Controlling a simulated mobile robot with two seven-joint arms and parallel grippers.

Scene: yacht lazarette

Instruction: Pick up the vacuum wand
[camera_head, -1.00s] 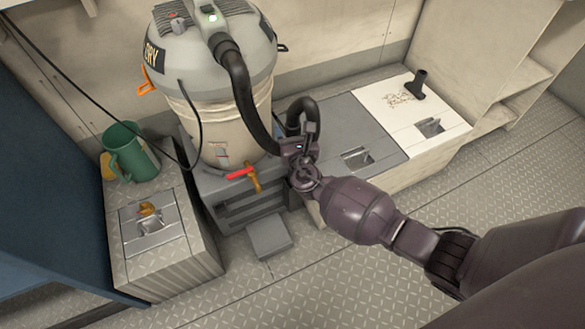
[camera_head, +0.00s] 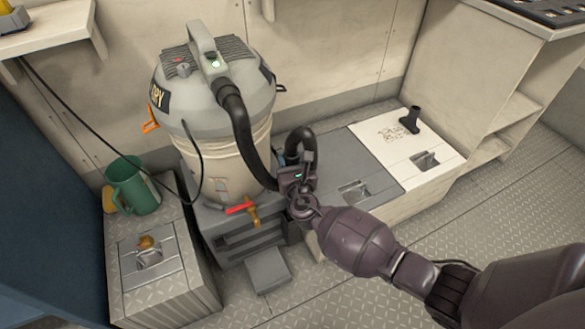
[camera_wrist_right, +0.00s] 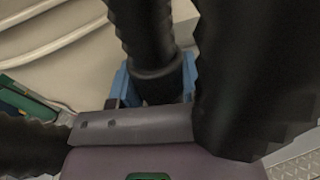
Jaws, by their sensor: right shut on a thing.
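The vacuum (camera_head: 215,110) is a grey-topped drum with a pale body, standing on a grey stepped base. A black hose (camera_head: 233,110) runs down from its top and loops behind my right gripper (camera_head: 306,160). The gripper is beside the drum's lower right, shut on the dark vacuum wand at the hose's end, which it mostly hides. In the right wrist view, a black tube with a cuff, seemingly the wand (camera_wrist_right: 155,75), sits between blue clip sides (camera_wrist_right: 188,75). Large dark ribbed hose shapes (camera_wrist_right: 240,70) fill the right. My left gripper is out of view.
A green jug (camera_head: 128,188) stands on the left locker (camera_head: 175,285). A black nozzle (camera_head: 410,120) and crumbs (camera_head: 392,134) are on the white hatch (camera_head: 375,125). A red-handled valve (camera_head: 240,208) is at the drum's foot. Open treadplate floor (camera_head: 500,200) lies at right.

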